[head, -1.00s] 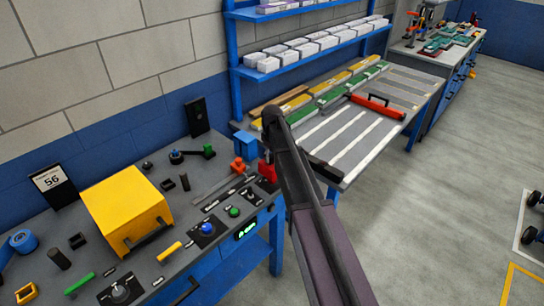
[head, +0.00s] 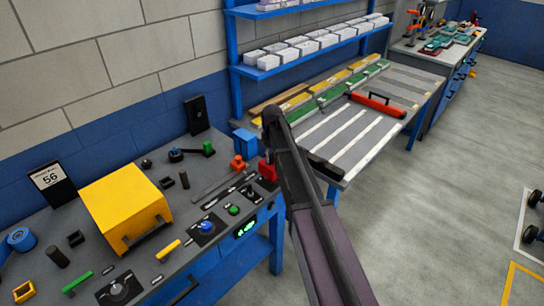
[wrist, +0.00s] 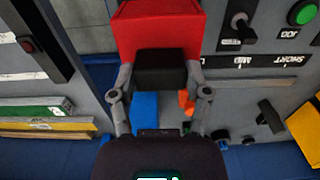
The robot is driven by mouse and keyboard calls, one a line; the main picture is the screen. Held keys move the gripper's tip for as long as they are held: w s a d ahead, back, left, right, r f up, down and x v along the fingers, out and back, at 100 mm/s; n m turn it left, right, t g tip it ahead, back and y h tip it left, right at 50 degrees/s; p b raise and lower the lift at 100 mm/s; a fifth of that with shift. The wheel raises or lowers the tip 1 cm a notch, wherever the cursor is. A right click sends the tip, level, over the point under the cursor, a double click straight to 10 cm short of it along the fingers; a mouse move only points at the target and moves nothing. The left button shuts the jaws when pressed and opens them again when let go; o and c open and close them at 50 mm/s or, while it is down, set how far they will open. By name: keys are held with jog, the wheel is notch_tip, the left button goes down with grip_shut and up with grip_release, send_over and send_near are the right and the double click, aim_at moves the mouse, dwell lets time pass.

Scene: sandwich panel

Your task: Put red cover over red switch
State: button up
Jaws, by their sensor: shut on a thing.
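The red cover (wrist: 158,32) is a red box shape with a dark block (wrist: 160,70) on its near side. In the wrist view my gripper (wrist: 160,88) has a finger on each side of the dark block and is shut on the cover. In the head view the cover (head: 268,171) shows at the right end of the grey panel bench (head: 150,262), partly behind my arm. I cannot tell whether it touches the panel. No red switch shows on the panel beside it; anything under the cover is hidden.
A black toggle (wrist: 240,25) and a green button (wrist: 303,12) stand close to the cover. An orange-red part (head: 238,162) and a blue block (head: 245,142) are behind it. A yellow box (head: 126,208) stands further left. A second table (head: 345,150) adjoins at right.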

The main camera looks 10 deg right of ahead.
aim_at(272, 163)
jog(key=shift+f+b, duration=0.45)
jog(key=shift+f, duration=0.05)
dwell(0.4)
jog(key=shift+f+b, duration=1.45)
jog(key=o, duration=1.3)
jog(key=shift+c, duration=0.2)
notch_tip(272, 163, up, 9)
jog(key=p, duration=0.8)
jog(key=shift+f+p, duration=0.2)
jog(key=shift+p, duration=0.1)
